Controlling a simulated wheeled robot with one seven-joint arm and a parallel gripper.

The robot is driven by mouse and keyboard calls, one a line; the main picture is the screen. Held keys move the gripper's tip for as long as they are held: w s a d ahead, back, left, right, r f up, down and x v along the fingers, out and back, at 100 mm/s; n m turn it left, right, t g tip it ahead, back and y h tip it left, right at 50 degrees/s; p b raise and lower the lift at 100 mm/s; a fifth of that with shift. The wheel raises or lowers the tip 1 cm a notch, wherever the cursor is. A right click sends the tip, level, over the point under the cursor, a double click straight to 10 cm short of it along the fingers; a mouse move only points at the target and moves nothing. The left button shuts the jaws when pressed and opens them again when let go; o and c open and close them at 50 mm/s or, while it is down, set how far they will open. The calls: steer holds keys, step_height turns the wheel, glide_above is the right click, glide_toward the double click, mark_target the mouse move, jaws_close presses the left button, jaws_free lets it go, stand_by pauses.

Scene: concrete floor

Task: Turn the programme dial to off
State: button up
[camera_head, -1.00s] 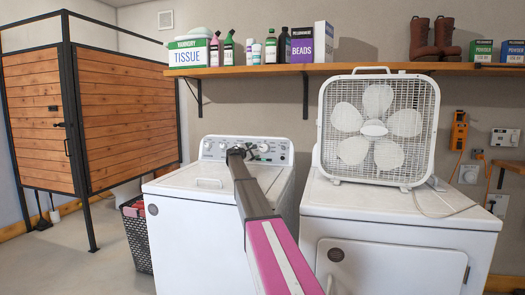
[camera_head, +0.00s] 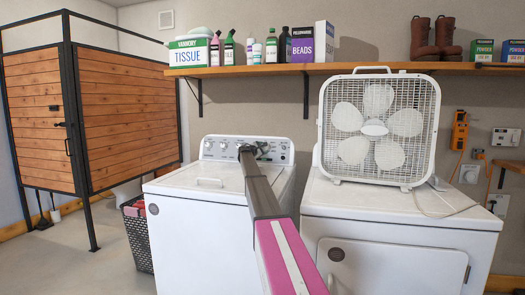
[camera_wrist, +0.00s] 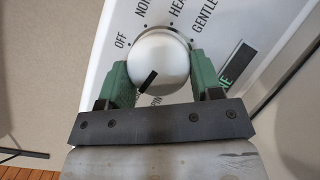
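The programme dial (camera_wrist: 172,52) is a round white knob with a black pointer line, on the white washing machine's (camera_head: 212,182) back panel. In the wrist view the pointer slants down and left, away from the OFF mark at the dial's upper left. The label by the pointer's end is partly hidden by my gripper. My gripper (camera_wrist: 160,75) has a green finger on each side of the dial, and both seem to touch its rim. In the head view my gripper (camera_head: 259,148) is at the right part of the panel, and my arm hides some of it.
A white dryer (camera_head: 400,222) with a box fan (camera_head: 378,130) on top stands close on the right. A shelf (camera_head: 300,70) with boxes and bottles hangs above. A dark laundry basket (camera_head: 138,240) stands left of the washer.

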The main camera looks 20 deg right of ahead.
steer(key=shift+c, duration=1.2)
steer(key=m+g, duration=0.1)
steer(key=m, duration=0.1)
steer(key=m+g, duration=0.1)
steer(key=m, duration=0.1)
steer(key=shift+w+a+r+y, duration=0.1)
steer(key=shift+w+r+y, duration=0.1)
steer(key=shift+y, duration=0.2)
steer(key=m, duration=0.1)
steer(key=m+g+y, duration=0.1)
steer(key=m, duration=0.1)
steer(key=shift+r+m, duration=0.2)
steer(key=shift+m, duration=0.1)
steer(key=m+y, duration=0.1)
steer(key=m, duration=0.1)
steer(key=m+g+y, duration=0.1)
steer(key=m, duration=0.1)
steer(key=shift+r, duration=0.2)
steer(key=shift+d+m+y, duration=0.2)
steer(key=shift+m+y, duration=0.8)
steer(key=shift+m, duration=0.4)
steer(key=shift+s, duration=0.1)
